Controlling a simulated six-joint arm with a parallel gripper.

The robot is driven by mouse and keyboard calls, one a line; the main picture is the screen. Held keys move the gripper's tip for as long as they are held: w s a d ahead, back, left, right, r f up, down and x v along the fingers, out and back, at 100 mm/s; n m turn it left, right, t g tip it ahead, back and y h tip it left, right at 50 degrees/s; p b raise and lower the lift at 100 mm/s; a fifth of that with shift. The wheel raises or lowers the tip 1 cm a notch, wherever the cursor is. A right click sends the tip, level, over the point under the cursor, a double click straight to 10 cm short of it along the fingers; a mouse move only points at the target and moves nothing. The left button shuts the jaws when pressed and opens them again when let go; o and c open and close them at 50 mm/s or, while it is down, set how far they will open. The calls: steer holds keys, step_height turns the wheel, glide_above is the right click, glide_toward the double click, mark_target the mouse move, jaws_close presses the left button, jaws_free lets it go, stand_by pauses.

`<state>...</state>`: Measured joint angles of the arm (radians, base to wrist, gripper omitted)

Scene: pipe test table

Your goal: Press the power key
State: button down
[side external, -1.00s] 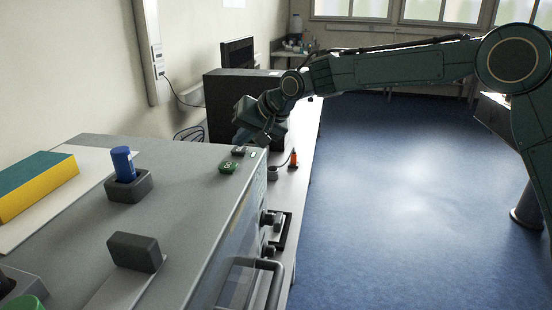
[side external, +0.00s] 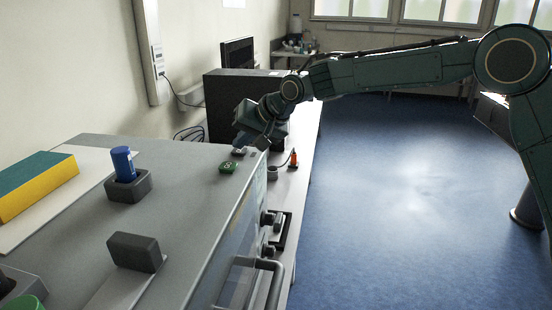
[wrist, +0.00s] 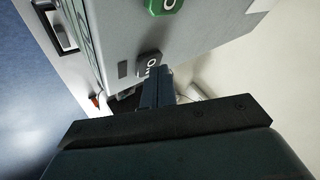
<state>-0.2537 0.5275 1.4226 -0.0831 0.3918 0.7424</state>
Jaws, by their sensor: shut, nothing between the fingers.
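A dark key with white lettering (wrist: 150,63) is on the grey machine's top; in the side view it is a small key (side external: 239,151) near the far edge. A green key (side external: 228,167) with light marking sits just nearer the camera; part of it shows at the top of the wrist view (wrist: 163,5). My gripper (wrist: 157,73) is shut and empty, its fingertips right at the dark key's edge. In the side view my gripper (side external: 242,146) is over that far corner. I cannot tell whether the fingertips touch the key.
The grey machine top (side external: 190,215) carries a blue knob (side external: 123,164) in a dark holder, a dark block (side external: 135,252) and a yellow and green block (side external: 38,185). A black box (side external: 238,95) stands close behind my gripper. An orange item (side external: 293,158) is on the bench.

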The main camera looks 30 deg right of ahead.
mark_target(244, 152)
stand_by(0.6)
steer(key=shift+r, duration=0.75)
steer(key=shift+r, duration=0.1)
steer(key=shift+r, duration=2.45)
steer(key=shift+s, duration=0.1)
